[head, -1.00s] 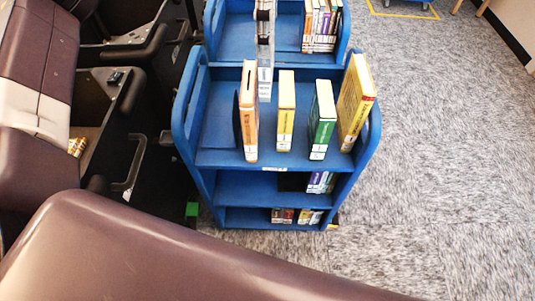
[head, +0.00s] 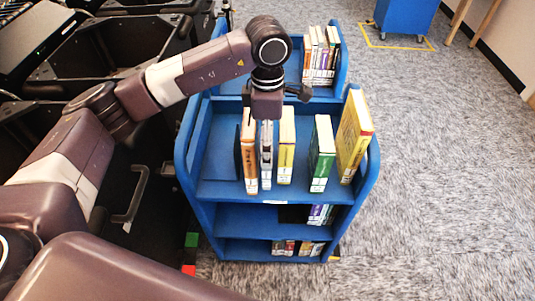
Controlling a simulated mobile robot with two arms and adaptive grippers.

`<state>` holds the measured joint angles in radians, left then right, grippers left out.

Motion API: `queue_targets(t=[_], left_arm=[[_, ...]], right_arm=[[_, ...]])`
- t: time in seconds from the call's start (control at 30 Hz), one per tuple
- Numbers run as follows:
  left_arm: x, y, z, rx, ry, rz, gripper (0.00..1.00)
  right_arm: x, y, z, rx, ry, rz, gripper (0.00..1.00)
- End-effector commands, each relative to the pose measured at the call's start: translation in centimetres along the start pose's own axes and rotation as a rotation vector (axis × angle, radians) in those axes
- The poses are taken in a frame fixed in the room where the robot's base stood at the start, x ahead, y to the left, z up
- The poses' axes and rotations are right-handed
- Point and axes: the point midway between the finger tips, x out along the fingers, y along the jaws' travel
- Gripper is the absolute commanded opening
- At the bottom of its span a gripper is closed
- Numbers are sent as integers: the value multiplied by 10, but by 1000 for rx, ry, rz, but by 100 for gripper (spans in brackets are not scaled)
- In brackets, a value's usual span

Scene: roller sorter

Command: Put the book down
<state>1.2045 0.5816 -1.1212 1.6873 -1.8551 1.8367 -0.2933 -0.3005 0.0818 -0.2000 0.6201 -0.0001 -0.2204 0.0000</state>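A thin grey-white book (head: 266,158) stands upright on the top shelf of the blue cart (head: 220,190), between an orange book (head: 249,160) and a yellow book (head: 286,150). Its lower edge is about level with theirs. My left gripper (head: 267,118) points down directly over the grey-white book and covers its top. Dark gripper parts show beside the wrist, but the fingertips are hidden, so I cannot tell whether they grip the book. My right gripper is out of view.
A green book (head: 321,153) and a larger yellow book (head: 354,135) stand farther right on the shelf, with small gaps. Lower shelves hold several books. A second blue cart with books (head: 320,55) stands behind.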

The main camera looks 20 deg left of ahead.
Motion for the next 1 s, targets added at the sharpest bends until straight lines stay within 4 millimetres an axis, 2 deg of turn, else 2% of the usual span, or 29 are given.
queue_targets(t=[0.1, 0.37, 0.53, 0.93, 0.97, 1.0], left_arm=[[16, 0, 0, -2, 0, -1, 45], [37, 0, 0, 0, 1, -2, 45], [62, 0, 0, -2, 0, -2, 45], [71, 1, 0, 0, -1, 2, 45], [70, 0, 0, -1, -1, 1, 81], [69, 0, 0, -1, 0, 1, 86]], right_arm=[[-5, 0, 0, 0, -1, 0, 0], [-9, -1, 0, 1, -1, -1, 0], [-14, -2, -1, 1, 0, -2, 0], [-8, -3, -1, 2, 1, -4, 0], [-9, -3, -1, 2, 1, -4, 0], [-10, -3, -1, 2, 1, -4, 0]])
